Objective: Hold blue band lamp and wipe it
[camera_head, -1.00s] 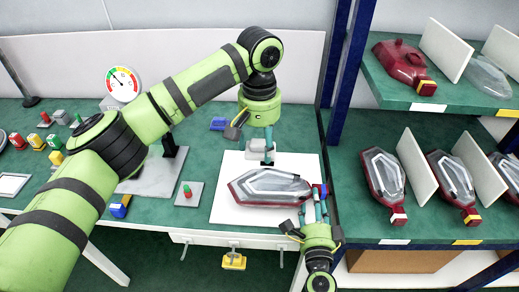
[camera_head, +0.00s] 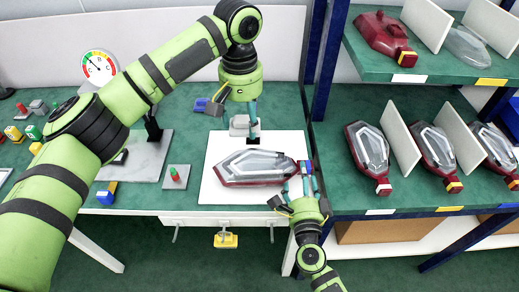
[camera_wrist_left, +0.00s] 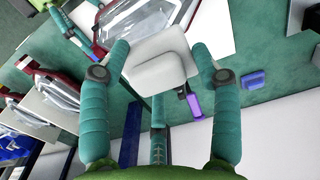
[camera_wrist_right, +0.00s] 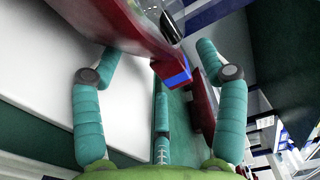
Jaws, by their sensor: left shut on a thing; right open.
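The blue band lamp (camera_head: 252,168) is a red-backed tail lamp with a clear lens. It lies on a white mat (camera_head: 212,193), its blue band (camera_head: 304,168) pointing right. My left gripper (camera_head: 251,128) is shut on a pale grey pad (camera_head: 239,124), above the mat's back edge behind the lamp. The pad also shows between its fingers in the left wrist view (camera_wrist_left: 160,65). My right gripper (camera_head: 297,187) is open at the lamp's blue-banded end. In the right wrist view the blue band (camera_wrist_right: 176,74) appears between the spread fingers; contact is unclear.
A shelf at the right holds several lamps, including a yellow-banded one (camera_head: 434,151), between white dividers. Its blue post (camera_head: 318,70) stands near the mat. A gauge (camera_head: 98,68), a red-green button (camera_head: 175,172) and a small blue item (camera_head: 200,104) are on the green table.

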